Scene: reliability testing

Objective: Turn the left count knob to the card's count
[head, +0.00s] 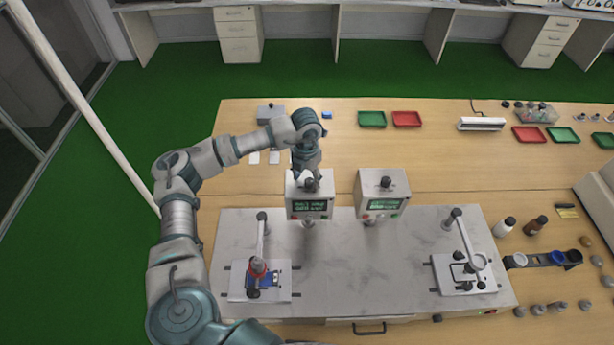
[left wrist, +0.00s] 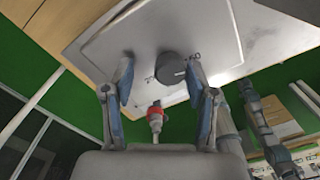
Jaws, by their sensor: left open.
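The left count box (head: 309,208) is white with a green display whose digits are too small to read. Its dark round count knob (head: 311,186) stands on the top face. My left gripper (head: 306,176) is just over the box, pointing down. It is open, with its two fingers (left wrist: 160,66) on either side of the knob and visible gaps. My right gripper is not in view.
A second box with a knob (head: 382,193) stands close to the right. Test stations with upright posts stand at the left (head: 259,281) and right (head: 466,272) of the grey bench top (head: 350,270). Red and green trays (head: 406,119) (head: 372,119) lie behind. The bench middle is clear.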

